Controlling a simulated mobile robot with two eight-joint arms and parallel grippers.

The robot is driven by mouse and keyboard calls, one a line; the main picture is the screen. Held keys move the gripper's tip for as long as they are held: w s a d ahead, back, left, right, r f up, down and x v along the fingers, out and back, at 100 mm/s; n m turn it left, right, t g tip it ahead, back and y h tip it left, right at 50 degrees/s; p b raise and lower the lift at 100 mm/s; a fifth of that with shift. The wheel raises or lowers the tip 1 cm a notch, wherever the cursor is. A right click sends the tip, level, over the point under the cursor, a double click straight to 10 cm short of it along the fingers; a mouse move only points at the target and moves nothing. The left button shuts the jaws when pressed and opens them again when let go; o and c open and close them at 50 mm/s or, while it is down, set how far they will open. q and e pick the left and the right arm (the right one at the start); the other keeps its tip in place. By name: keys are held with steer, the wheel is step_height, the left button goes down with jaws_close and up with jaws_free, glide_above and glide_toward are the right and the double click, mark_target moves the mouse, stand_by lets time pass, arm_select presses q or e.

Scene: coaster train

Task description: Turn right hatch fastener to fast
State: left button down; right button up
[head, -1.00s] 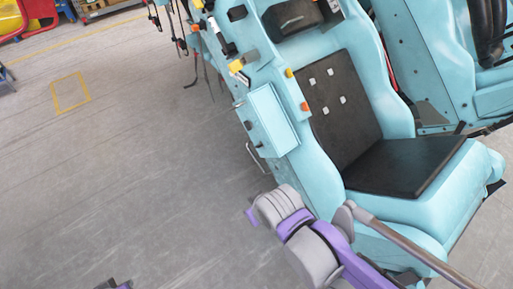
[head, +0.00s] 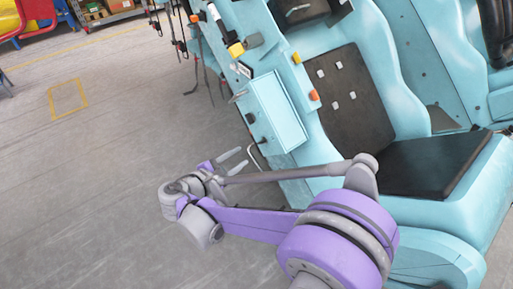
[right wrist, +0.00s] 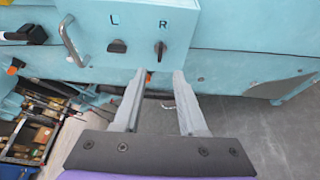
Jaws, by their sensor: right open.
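The right hatch fastener is a dark knob (right wrist: 160,50) under the letter R on a light-blue box (right wrist: 130,28) in the right wrist view. Its grip stands near upright. A second dark knob (right wrist: 117,46) under the letter L lies crosswise. My right gripper (right wrist: 160,75) is open and empty, its fingertips just below the R knob in the picture and apart from it. In the head view my right gripper (head: 235,161) is left of the lower end of the box (head: 278,110); the letters cannot be read there. My left gripper is not in view.
A metal bar handle (right wrist: 72,42) sticks out of the box, left of the L knob. The light-blue coaster car with its black seat (head: 345,100) stands at the right in the head view. The grey floor (head: 110,180) to the left is clear.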

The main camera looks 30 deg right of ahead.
mark_target(260, 143)
steer(key=x, duration=1)
steer(key=shift+s+b, duration=0.1)
steer(key=shift+b, duration=0.3)
jaws_close()
